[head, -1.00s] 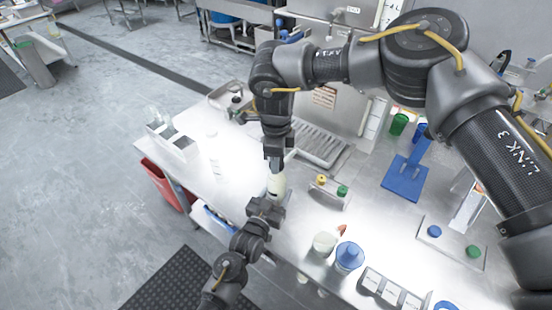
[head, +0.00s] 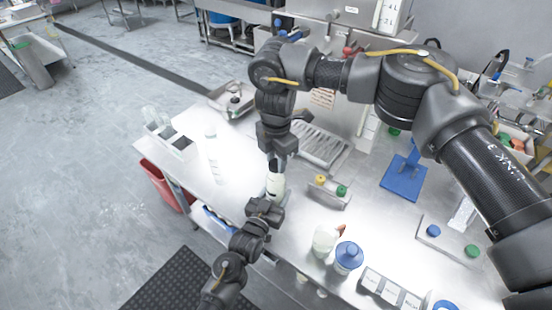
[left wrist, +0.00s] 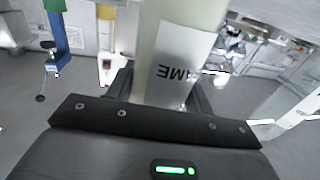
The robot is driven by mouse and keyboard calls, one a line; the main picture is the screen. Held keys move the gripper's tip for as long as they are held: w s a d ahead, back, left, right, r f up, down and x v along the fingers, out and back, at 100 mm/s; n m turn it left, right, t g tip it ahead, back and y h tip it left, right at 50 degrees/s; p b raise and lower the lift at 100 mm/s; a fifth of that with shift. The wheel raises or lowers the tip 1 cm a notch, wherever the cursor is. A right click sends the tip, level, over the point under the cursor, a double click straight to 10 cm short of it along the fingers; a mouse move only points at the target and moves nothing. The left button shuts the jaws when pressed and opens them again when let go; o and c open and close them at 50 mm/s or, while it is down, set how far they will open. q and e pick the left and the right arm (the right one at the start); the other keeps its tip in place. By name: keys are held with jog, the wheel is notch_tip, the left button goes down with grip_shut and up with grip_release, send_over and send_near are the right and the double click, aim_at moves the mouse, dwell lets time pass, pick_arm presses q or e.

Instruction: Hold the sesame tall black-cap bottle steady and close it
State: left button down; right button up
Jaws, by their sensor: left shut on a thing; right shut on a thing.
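The sesame bottle (head: 275,184) is a pale, upright container near the middle of the head view. In the left wrist view the bottle (left wrist: 185,25) fills the upper middle, with a white label showing part of its lettering upside down. My left gripper (head: 268,204) is shut around the lower part of the bottle. My right gripper (head: 276,168) comes down from above and is shut at the bottle's top. The black cap cannot be told apart from the dark fingers there.
The steel table (head: 240,185) is bare left of the bottle. A white jar (head: 325,240) and a blue-lidded jar (head: 349,256) stand nearer the front.

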jog(key=o, duration=1.2)
jog(key=shift+c, duration=0.2)
jog(key=shift+r, duration=0.15)
notch_tip(320, 180, up, 12)
pick_arm(q)
jog(key=shift+c, duration=2.4)
grip_release()
